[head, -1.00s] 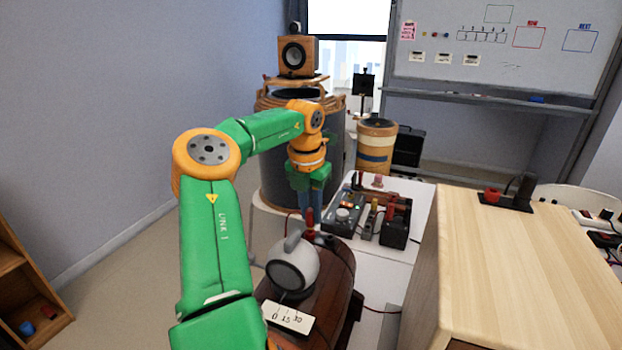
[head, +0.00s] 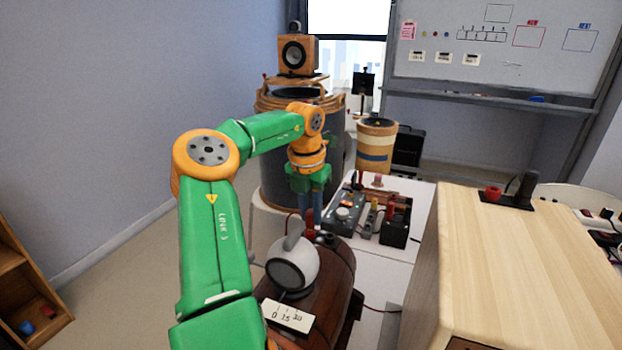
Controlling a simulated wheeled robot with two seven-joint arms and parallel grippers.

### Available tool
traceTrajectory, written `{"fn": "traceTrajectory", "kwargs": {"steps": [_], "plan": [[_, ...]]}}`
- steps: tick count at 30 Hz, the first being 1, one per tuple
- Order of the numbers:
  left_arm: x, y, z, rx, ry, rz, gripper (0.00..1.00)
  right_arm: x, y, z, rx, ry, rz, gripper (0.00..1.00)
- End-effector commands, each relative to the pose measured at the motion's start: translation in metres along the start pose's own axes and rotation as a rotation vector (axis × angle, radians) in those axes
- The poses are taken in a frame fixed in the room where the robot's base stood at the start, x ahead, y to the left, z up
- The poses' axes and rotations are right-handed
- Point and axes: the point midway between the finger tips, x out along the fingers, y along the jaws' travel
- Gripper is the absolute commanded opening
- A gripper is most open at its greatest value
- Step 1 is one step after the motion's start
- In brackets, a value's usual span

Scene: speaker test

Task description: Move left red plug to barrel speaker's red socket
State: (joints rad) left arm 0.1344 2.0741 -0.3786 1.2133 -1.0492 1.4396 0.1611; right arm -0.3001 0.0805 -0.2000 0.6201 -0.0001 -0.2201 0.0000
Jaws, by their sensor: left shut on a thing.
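My left gripper (head: 311,212) is shut, with its blue-grey fingers pointing down at the red plug (head: 310,231). The fingers cover the plug's upper part. The plug stands over the back of the brown wooden barrel speaker (head: 338,268), behind a round grey-white speaker (head: 293,265) that sits on the barrel. A thin red wire runs beside the fingers. The barrel's red socket cannot be told apart from the plug, and I cannot tell whether the plug is seated. A dark knob (head: 327,239) is just right of the plug. My right gripper is out of view.
A power unit (head: 343,213) and a black box with red and yellow plugs (head: 395,230) stand close right on a white table (head: 423,205). A pale wooden cabinet (head: 530,255) fills the right. A numbered card (head: 288,316) lies in front. A large drum (head: 270,165) stands behind.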

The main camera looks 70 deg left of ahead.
Motion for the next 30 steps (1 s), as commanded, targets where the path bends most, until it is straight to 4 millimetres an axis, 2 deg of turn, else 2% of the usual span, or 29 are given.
{"fn": "traceTrajectory", "kwargs": {"steps": [16, 17, 20, 21, 30], "plan": [[0.0111, 0.0000, -0.0015, 0.000, 0.001, 0.000, 0.00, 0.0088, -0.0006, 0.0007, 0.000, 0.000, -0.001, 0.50], [0.0110, 0.0000, -0.0015, 0.000, 0.001, 0.000, 0.26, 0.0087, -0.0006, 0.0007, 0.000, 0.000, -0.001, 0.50], [0.0103, 0.0000, -0.0014, 0.000, 0.001, 0.000, 0.53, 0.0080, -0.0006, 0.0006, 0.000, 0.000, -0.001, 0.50], [0.0102, 0.0000, -0.0013, 0.000, 0.001, 0.000, 0.58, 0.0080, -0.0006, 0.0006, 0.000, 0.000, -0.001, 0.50], [0.0087, 0.0000, -0.0011, 0.000, 0.000, 0.000, 0.58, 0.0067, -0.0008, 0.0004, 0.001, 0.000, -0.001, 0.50]]}}
